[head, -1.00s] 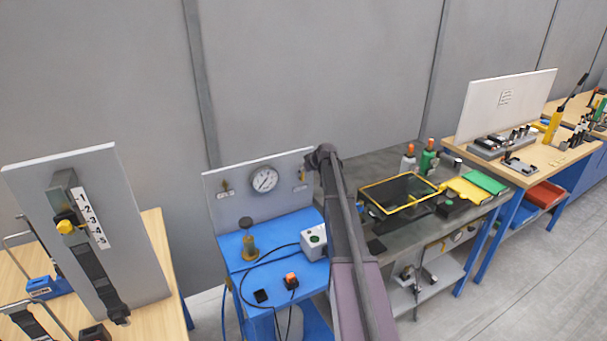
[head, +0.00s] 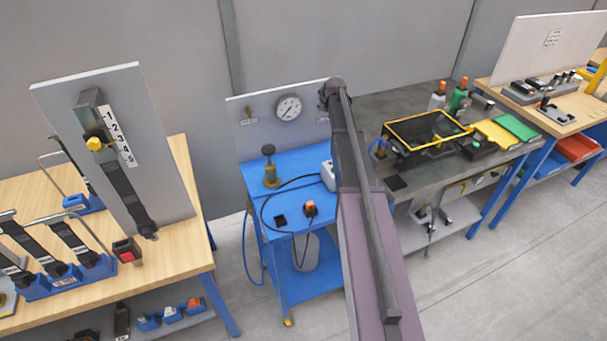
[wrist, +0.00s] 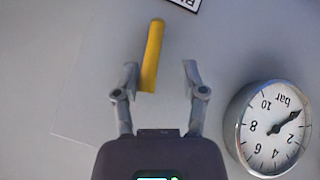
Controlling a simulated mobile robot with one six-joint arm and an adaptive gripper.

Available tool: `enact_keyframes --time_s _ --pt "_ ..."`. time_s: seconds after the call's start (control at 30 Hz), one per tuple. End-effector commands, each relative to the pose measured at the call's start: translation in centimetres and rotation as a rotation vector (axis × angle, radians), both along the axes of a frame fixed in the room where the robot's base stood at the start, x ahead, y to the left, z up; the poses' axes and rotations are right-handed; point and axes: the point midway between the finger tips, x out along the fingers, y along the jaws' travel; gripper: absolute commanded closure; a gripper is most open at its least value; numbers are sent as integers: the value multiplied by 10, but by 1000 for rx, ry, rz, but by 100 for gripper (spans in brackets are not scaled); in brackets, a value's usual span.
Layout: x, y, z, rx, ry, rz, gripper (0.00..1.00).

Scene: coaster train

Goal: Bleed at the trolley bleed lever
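The bleed lever (wrist: 152,55) is a yellow bar on the grey trolley panel in the wrist view. Its lower end reaches between the fingers of my gripper (wrist: 161,78), closer to the left finger. The gripper is open, with a wide gap to the right finger; I cannot tell whether the left one touches the lever. A round bar gauge (wrist: 275,128) sits to the right, upside down. In the head view, the blue trolley (head: 285,175) carries the panel and gauge (head: 288,108). My arm hides the panel's right side, including the lever and fingertips.
A partly cut-off label (wrist: 185,3) is above the lever. On the trolley stand a brass fitting (head: 270,178), a grey box (head: 327,175) and an orange switch (head: 310,208) with cables. A wooden bench (head: 180,180) stands left, a grey bench (head: 450,170) right.

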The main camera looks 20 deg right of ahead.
Motion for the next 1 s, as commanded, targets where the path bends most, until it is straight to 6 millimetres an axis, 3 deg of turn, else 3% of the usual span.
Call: enact_keyframes --time_s 1.0 --pt "-1 21 -17 -486 -17 1 47"
